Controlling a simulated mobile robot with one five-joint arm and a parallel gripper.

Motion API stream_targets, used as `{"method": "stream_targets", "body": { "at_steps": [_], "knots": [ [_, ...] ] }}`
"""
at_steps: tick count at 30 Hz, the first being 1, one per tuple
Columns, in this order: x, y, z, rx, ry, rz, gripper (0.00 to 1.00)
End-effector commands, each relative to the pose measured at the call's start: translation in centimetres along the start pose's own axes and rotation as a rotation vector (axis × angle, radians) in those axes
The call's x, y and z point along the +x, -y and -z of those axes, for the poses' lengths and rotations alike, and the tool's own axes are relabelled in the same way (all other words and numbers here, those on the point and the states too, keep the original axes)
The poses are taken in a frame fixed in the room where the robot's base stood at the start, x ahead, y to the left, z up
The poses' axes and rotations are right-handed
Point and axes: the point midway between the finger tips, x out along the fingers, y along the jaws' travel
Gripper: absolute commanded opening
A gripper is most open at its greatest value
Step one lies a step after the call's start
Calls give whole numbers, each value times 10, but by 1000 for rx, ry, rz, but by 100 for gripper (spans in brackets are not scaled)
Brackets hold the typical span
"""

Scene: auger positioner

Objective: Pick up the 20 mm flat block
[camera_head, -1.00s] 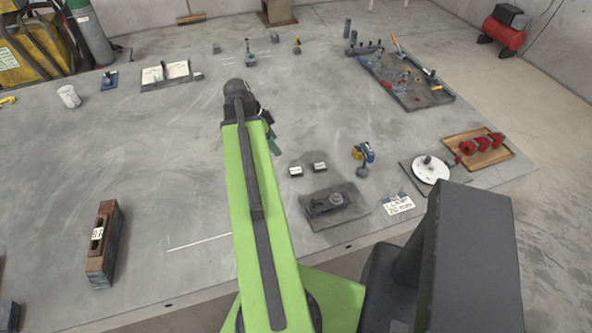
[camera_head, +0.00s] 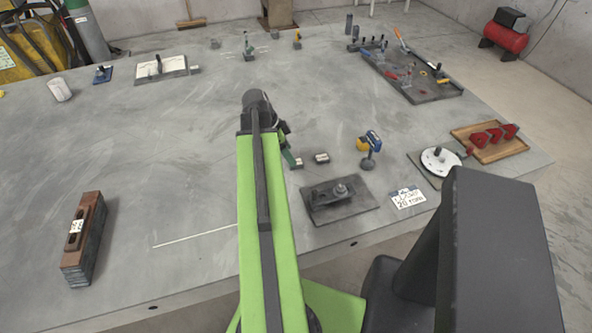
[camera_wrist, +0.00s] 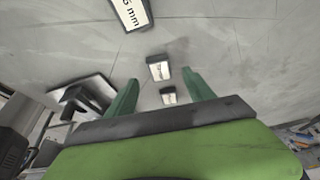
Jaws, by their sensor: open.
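Two small dark blocks with white labels lie on the table. In the wrist view, one block (camera_wrist: 158,68) is farther up and the other (camera_wrist: 168,95) lower, both seen between my green fingers. The labels are too small to read, so I cannot tell which is the 20 mm one. In the head view, the right block (camera_head: 321,157) is clear; the left one (camera_head: 298,163) is partly hidden by a finger. My gripper (camera_wrist: 159,76) is open with nothing in it; in the head view it (camera_head: 290,156) shows beside the left block. Contact cannot be told.
A dark plate with a clamp (camera_head: 325,210) lies in front of the blocks, a label card (camera_head: 408,198) right of it. A blue-yellow tool on a stand (camera_head: 368,150) stands to the right.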

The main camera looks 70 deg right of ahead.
Motion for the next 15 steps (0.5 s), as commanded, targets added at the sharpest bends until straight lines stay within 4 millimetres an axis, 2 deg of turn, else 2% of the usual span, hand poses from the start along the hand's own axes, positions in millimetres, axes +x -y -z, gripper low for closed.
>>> {"method": "stream_targets", "body": {
  "at_steps": [9,15],
  "knots": [
    [50,-1,1,2,0,-1,62],
    [50,-1,4,0,0,-1,62]
  ]
}}
